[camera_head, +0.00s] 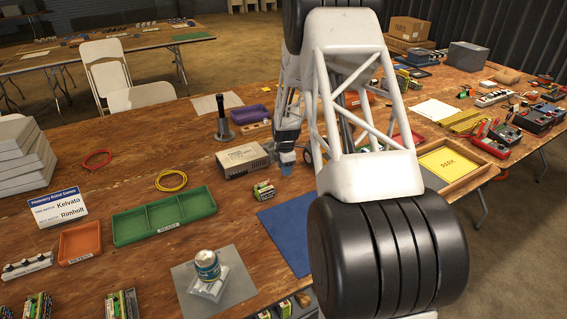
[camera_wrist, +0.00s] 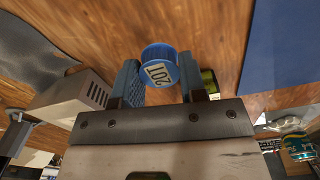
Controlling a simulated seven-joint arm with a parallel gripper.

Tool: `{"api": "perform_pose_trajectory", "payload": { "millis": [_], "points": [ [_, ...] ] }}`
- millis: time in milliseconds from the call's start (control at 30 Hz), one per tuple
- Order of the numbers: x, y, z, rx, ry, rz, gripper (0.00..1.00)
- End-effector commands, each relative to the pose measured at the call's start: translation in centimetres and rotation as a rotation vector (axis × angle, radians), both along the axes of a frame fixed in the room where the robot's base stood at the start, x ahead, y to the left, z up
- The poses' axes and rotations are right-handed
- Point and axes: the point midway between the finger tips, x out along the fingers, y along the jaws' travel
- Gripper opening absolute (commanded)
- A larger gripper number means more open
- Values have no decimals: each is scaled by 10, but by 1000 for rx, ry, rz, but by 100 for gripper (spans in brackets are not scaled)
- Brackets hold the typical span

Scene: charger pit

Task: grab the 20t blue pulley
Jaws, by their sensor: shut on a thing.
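The blue pulley (camera_wrist: 158,70), a round blue part with a white label reading 20T, sits between the two blue finger pads of my gripper (camera_wrist: 158,85) in the wrist view. The gripper is shut on it. In the head view my gripper (camera_head: 286,158) points down over the wooden table, just right of a grey-white box, and the pulley is small there and partly hidden by the fingers. I cannot tell whether the pulley touches the table.
A grey-white box (camera_head: 243,160) stands close left of the gripper. A small green-labelled battery pack (camera_head: 264,190) lies in front of it. A blue mat (camera_head: 285,238), a green tray (camera_head: 165,217) and a purple bin (camera_head: 250,114) are around. My arm hides the table's middle right.

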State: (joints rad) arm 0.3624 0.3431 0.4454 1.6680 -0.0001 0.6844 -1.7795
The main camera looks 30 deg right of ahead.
Motion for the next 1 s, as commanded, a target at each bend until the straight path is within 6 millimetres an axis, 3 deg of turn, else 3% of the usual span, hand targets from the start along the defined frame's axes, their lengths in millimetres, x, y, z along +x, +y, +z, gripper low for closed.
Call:
{"api": "perform_pose_trajectory", "payload": {
  "millis": [333, 1000],
  "points": [
    [-25, 9, 2, 0, 1, 0, 15],
    [-27, 10, 3, 0, 1, 0, 15]
  ]
}}
